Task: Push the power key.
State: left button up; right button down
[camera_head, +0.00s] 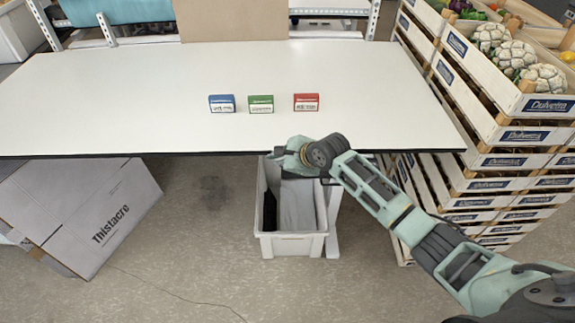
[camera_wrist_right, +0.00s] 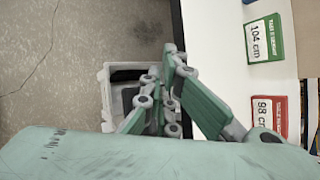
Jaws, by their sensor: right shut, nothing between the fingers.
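I cannot make out a power key in either view. Three small boxes stand in a row on the white table: a blue one (camera_head: 222,103), a green one (camera_head: 261,104) and a red one (camera_head: 306,102). The green box (camera_wrist_right: 264,39) and the red box (camera_wrist_right: 270,117) also show in the right wrist view, with labels that look like "104 cm" and "98 cm". My right gripper (camera_head: 277,153) is shut and empty at the table's front edge, above the crate and short of the boxes. Its closed fingers (camera_wrist_right: 167,70) show in the right wrist view. My left gripper is out of view.
The white table (camera_head: 150,100) is mostly clear. A grey crate (camera_head: 290,244) with a dark item in it stands on the floor below the front edge. A cardboard box (camera_head: 105,210) leans at the left. Stacked produce crates (camera_head: 500,130) stand at the right.

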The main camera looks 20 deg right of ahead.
jog(key=shift+f, duration=0.35)
dwell(0.4)
jog(key=shift+r, duration=0.1)
jog(key=shift+r+p, duration=0.75)
jog(key=shift+p, duration=0.45)
notch_tip(320, 180, up, 4)
jog(key=p, duration=0.4)
jog(key=shift+p, duration=0.35)
jog(key=shift+r, duration=0.95)
